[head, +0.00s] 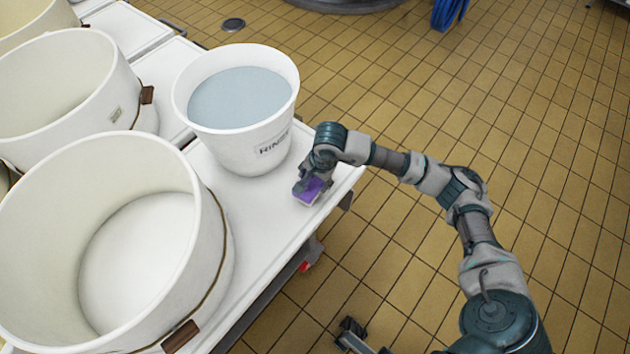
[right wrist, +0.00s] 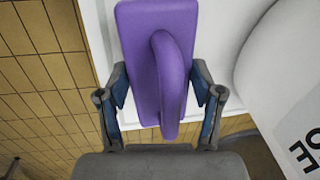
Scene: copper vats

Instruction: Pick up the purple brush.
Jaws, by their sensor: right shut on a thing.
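The purple brush (head: 311,190) is at the right edge of the white table, just right of the bucket marked RINSE. In the right wrist view the brush (right wrist: 148,55) shows its flat purple back and raised loop handle. My right gripper (head: 308,182) is shut on the brush, with one finger on each side of it in the right wrist view (right wrist: 160,85). I cannot tell whether the brush touches the table top.
The white RINSE bucket (head: 236,147) holds water and stands close left of my right gripper. Large white vats (head: 215,240) fill the left of the white table (head: 258,238). The tiled floor (head: 420,80) to the right is mostly clear.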

